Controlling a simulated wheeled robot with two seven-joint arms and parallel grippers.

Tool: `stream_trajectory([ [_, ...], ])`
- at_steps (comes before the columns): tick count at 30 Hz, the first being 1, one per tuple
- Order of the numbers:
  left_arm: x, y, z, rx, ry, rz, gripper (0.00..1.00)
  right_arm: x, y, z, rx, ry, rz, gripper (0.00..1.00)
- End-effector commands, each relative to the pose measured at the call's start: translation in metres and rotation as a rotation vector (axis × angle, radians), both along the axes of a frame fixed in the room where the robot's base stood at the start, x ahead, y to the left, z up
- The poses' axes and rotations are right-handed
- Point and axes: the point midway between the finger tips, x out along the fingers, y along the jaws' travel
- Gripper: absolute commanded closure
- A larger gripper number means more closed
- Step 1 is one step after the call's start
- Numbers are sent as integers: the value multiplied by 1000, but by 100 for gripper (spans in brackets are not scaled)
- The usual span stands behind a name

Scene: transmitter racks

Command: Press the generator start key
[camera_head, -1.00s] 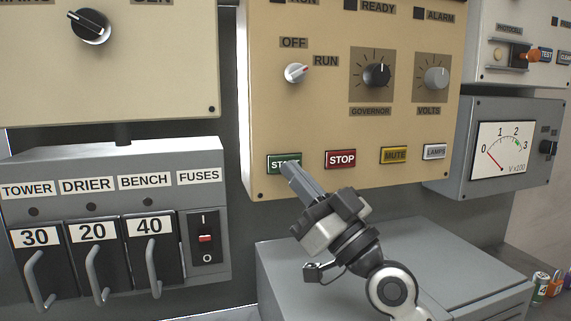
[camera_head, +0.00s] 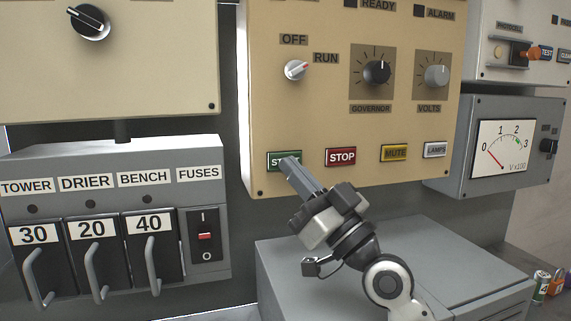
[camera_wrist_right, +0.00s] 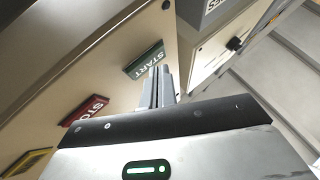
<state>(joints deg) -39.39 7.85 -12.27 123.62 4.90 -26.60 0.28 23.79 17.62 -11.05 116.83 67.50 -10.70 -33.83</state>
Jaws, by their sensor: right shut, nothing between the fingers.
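The green START key (camera_head: 275,161) is at the lower left of the cream control panel, left of the red STOP key. My right gripper (camera_head: 289,164) is shut and empty, with its fingertips over the right part of the START key, hiding the end of its label. My left gripper is not in view.
The red STOP key (camera_head: 341,157), yellow MUTE key (camera_head: 394,153) and white LAMPS key (camera_head: 434,150) continue the row rightward. The OFF/RUN knob (camera_head: 297,70) sits above. A grey fuse box (camera_head: 110,160) hangs left. A grey cabinet (camera_head: 450,250) stands below.

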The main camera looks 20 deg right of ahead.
Motion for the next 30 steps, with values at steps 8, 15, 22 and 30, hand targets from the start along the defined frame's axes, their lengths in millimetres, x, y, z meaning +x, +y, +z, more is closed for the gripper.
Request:
stream_trajectory([
  [8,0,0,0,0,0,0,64,0,0,0,-1,1,0,100],
  [15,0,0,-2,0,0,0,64,2,0,0,-1,0,-1,100],
  [22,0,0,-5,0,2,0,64,5,0,0,-2,0,-1,100],
  [30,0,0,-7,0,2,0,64,8,0,0,-1,0,-1,100],
])
